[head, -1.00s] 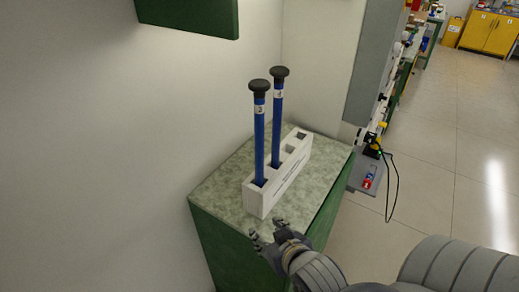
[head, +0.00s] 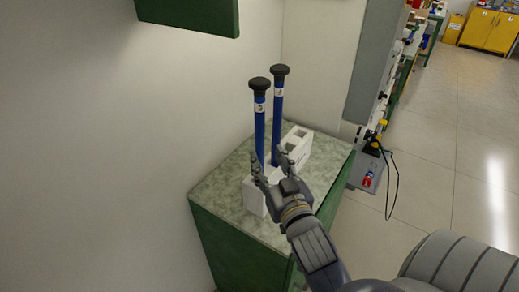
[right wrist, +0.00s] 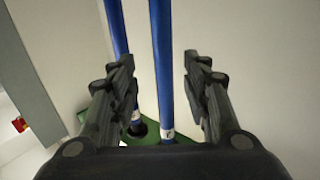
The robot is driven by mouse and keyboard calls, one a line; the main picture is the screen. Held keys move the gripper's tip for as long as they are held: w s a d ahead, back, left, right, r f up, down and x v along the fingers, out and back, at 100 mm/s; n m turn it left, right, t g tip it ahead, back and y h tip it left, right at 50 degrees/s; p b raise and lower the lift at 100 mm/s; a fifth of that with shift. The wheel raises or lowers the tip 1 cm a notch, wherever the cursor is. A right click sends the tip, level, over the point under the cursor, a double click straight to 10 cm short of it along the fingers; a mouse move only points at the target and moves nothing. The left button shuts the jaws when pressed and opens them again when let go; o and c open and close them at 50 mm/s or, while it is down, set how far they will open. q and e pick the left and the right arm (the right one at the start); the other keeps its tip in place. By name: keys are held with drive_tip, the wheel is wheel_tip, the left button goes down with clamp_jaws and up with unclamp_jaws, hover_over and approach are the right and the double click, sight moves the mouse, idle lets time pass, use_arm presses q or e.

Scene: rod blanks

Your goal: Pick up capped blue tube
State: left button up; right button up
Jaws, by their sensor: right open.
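Two blue tubes with round black caps stand upright in a white rack (head: 254,200): a front tube (head: 259,130) and a back tube (head: 277,112), each with a white label band under its cap. My right gripper (head: 268,162) is open at the lower part of the tubes, just above the rack, and hides part of it. In the right wrist view, one blue tube (right wrist: 161,65) runs between the open fingers. The other tube (right wrist: 115,28) passes behind the left finger. Contact with the fingers cannot be told. My left gripper is out of view.
The rack stands on a green cabinet with a speckled top (head: 222,190), close to a pale wall. Empty rack slots (head: 298,136) show at the back. A green overhead box (head: 190,15) hangs at upper left. A grey panel (head: 363,60) stands to the right.

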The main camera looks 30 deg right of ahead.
sight(261, 149)
drive_tip(key=p+x, duration=0.1)
drive_tip(key=x, duration=0.1)
drive_tip(key=p+x, duration=0.1)
drive_tip(key=x, duration=0.2)
drive_tip(key=shift+a+r, duration=0.25)
drive_tip(key=shift+w+d+f, duration=0.1)
drive_tip(key=shift+w+d, duration=0.05)
drive_tip(key=shift+w, duration=0.35)
clamp_jaws()
